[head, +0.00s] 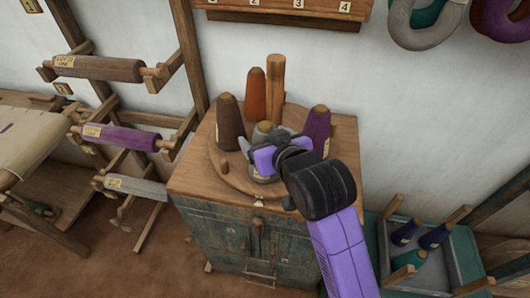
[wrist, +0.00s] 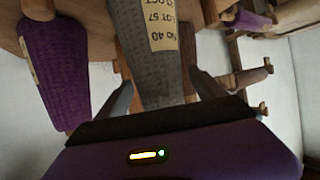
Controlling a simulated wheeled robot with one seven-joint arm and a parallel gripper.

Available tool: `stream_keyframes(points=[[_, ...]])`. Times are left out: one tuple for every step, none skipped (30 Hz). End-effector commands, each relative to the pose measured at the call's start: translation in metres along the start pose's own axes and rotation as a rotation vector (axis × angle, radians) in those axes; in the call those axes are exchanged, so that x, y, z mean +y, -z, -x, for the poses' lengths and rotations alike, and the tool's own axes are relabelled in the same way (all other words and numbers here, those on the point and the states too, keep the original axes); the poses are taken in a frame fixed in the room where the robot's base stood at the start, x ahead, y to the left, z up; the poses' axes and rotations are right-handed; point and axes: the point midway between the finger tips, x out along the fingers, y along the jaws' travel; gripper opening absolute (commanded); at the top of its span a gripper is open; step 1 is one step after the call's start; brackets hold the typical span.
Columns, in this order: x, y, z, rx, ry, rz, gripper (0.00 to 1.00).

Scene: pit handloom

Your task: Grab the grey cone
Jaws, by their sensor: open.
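The grey cone (head: 263,129) stands upright on a round wooden turntable (head: 222,167) on top of a cabinet, mostly hidden behind my gripper in the head view. In the wrist view the grey cone (wrist: 148,50) has a paper label and runs down between the two fingers. My gripper (wrist: 163,97) is open, with one finger on each side of the cone. I cannot tell whether either finger touches it.
A brown cone (head: 230,122), an orange cone (head: 255,94) and a purple cone (head: 318,129) stand around the grey one, with a wooden post (head: 276,78) behind. The purple cone (wrist: 58,75) is close beside my gripper in the wrist view.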

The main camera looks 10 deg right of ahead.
Motion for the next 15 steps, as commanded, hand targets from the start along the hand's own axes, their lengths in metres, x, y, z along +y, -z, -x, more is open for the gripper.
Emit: stream_keyframes(points=[[0.001, 0.003, -0.006, -0.001, -0.001, 0.001, 0.8], [0.001, 0.003, -0.011, -0.001, -0.001, 0.001, 0.8], [0.001, 0.002, -0.016, -0.001, -0.001, 0.001, 0.8], [0.001, 0.002, -0.019, -0.001, -0.001, 0.001, 0.8], [0.001, 0.001, -0.021, -0.001, -0.001, 0.001, 0.8], [0.001, 0.001, -0.024, 0.0, -0.001, 0.001, 0.8], [0.001, 0.001, -0.025, 0.001, -0.001, 0.001, 0.8], [0.001, 0.001, -0.026, 0.001, -0.001, 0.001, 0.8], [0.0, 0.001, -0.027, 0.001, -0.001, 0.001, 0.8], [0.0, 0.001, -0.027, 0.001, -0.001, 0.001, 0.8], [0.0, 0.001, -0.027, 0.001, -0.001, 0.001, 0.8], [0.0, 0.001, -0.027, 0.002, -0.001, 0.001, 0.8], [0.0, 0.001, -0.027, 0.001, -0.001, 0.001, 0.8], [0.0, 0.001, -0.026, 0.001, -0.001, 0.001, 0.8], [0.0, 0.001, -0.026, 0.001, -0.001, 0.001, 0.76]])
